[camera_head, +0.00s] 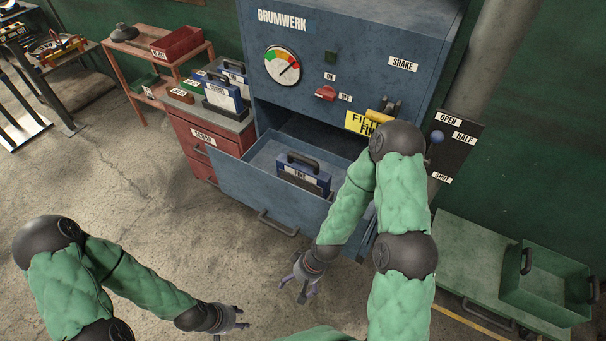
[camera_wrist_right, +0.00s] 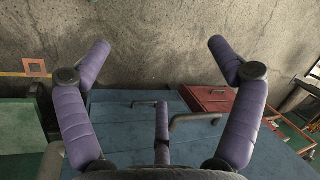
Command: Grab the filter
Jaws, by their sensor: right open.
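The filter (camera_head: 302,174) is a dark blue block with a black top handle and a white label reading FINE. It sits in the open blue drawer (camera_head: 232,172) of the machine. My right gripper (camera_head: 303,289) hangs in front of the drawer, below and apart from the filter. In the right wrist view its purple padded fingers (camera_wrist_right: 159,50) are spread wide with nothing between them. I cannot make out the filter in that view. My left gripper (camera_head: 240,317) is low at the lower middle, over the floor, its fingers apart and empty.
The blue machine (camera_head: 345,70) stands behind the drawer, with a yellow sign (camera_head: 357,123) partly hidden by my right arm. A red cabinet (camera_head: 205,135) on the left carries more filters (camera_head: 224,98). A green bench (camera_head: 470,255) with a green bin (camera_head: 548,285) is at right. Floor at left is clear.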

